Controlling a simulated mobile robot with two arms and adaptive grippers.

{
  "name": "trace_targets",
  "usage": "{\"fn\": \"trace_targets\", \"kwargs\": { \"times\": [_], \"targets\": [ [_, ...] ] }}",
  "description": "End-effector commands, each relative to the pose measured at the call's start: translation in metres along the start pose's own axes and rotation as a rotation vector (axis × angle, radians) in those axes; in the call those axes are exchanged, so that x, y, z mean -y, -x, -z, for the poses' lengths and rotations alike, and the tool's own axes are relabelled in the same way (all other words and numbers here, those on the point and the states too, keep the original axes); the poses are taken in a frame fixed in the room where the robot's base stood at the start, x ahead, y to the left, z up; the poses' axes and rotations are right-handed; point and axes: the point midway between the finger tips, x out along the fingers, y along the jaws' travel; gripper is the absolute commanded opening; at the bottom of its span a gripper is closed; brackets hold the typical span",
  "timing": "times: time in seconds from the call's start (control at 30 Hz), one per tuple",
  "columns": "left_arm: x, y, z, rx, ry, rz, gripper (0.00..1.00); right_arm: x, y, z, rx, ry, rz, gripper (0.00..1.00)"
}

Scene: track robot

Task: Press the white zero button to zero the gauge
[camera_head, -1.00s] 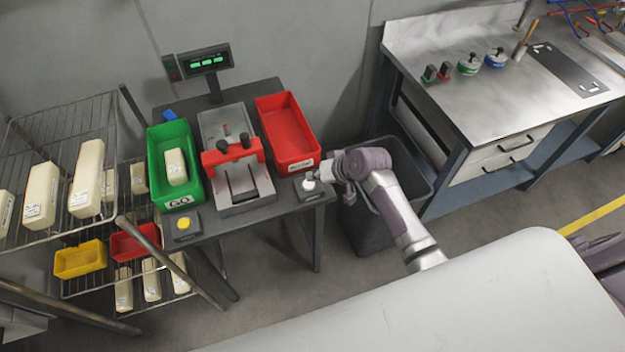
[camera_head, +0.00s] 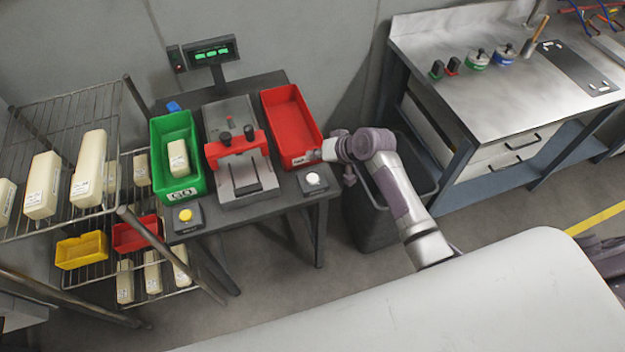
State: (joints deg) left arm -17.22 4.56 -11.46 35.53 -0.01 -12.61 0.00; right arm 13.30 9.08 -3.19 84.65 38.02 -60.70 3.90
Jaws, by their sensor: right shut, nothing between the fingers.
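The white zero button (camera_head: 312,179) sits on a dark box at the right front corner of the dark table, fully in view. My right gripper (camera_head: 318,155) is shut and empty. It is just behind and above the white button, apart from it in the picture, by the front label of the red bin. The gauge (camera_head: 239,159) is a grey fixture with a red bridge and black knobs in the middle of the table. Its display (camera_head: 212,52) on a post shows green digits too small to read. My left gripper is not in view.
A yellow button (camera_head: 186,215) is at the table's left front corner. A green bin (camera_head: 188,191) holding one pale block and an empty red bin (camera_head: 293,120) flank the gauge. A wire rack (camera_head: 68,112) stands left, a dark waste bin (camera_head: 371,222) right.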

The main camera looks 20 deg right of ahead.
Motion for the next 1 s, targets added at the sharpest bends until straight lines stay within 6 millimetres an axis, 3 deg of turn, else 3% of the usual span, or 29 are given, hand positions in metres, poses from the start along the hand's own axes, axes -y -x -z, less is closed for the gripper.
{"fn": "trace_targets", "kwargs": {
  "times": [0.03,0.3,0.53,1.0],
  "targets": [
    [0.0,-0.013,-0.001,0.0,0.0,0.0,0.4,-0.007,-0.009,-0.007,0.0,0.0,0.0,0.0],
    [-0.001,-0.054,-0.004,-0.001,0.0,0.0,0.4,-0.026,-0.036,-0.026,0.0,-0.001,0.001,0.0],
    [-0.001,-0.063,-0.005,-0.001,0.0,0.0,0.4,-0.035,-0.048,-0.035,0.0,0.0,0.0,0.0],
    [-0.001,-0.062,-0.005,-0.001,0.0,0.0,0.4,-0.035,-0.048,-0.035,0.0,0.0,0.0,0.0]
  ]
}}
